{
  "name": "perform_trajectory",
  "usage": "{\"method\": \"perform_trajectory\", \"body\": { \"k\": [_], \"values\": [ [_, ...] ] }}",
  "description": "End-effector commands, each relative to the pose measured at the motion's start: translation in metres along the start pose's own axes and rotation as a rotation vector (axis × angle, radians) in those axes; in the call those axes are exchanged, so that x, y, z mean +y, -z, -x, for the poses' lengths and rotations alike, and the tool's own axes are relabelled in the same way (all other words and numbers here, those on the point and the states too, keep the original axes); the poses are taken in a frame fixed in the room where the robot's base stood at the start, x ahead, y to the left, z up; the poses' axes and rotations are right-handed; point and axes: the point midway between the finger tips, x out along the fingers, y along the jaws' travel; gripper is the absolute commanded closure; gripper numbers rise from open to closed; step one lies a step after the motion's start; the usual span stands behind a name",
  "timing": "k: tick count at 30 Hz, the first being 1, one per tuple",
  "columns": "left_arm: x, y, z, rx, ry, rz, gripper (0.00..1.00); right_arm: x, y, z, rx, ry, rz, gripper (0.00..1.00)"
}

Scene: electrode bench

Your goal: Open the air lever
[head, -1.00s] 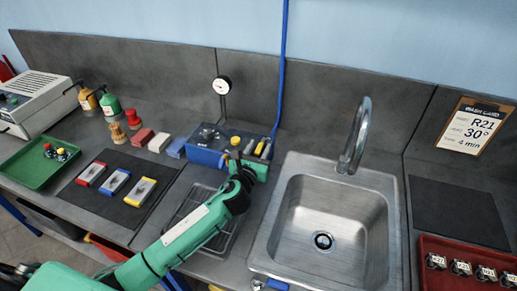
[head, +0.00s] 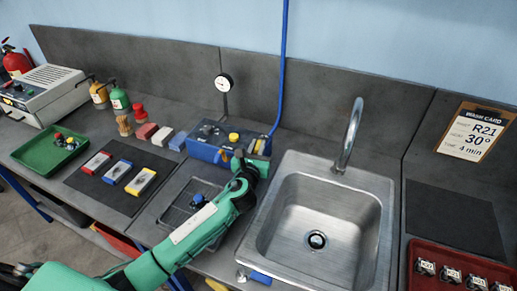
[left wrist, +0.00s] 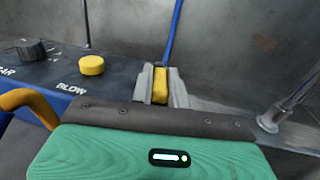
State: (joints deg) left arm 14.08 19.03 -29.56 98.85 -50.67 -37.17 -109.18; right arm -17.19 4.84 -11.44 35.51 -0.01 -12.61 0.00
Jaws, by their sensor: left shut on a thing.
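The blue control box (head: 205,145) stands at the back of the bench, left of the sink, with a blue hose rising behind it. My left gripper (head: 259,147) is at the box's right end. In the left wrist view its grey fingers (left wrist: 161,88) are shut on the upright yellow air lever (left wrist: 160,84), one finger on each side. The lever's base is hidden behind the gripper body. On the box top are a yellow button (left wrist: 91,65) above the word BLOW and a dark knob (left wrist: 32,49). My right gripper is out of view.
The steel sink (head: 285,230) with its tall faucet (head: 350,135) is right of my left arm. A gauge (head: 223,83) stands behind the box. A green tray (head: 38,158), colored blocks and bottles lie left. A red tray (head: 415,250) is far right.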

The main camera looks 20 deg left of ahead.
Motion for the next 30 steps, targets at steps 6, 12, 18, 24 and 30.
{"method": "perform_trajectory", "body": {
  "k": [6,12,18,24,30],
  "values": [
    [-0.011,-0.002,0.000,-0.002,-0.129,0.004,1.00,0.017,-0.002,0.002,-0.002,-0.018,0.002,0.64],
    [-0.011,-0.002,-0.001,-0.002,-0.253,0.004,1.00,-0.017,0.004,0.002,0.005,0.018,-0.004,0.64],
    [-0.014,-0.002,-0.002,-0.003,-0.325,0.002,1.00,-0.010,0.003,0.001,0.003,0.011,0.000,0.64],
    [-0.015,-0.002,-0.002,-0.004,-0.355,0.002,1.00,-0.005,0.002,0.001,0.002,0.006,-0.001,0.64],
    [-0.016,-0.003,-0.002,-0.004,-0.357,0.002,1.00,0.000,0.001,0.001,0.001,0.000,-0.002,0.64]
  ]
}}
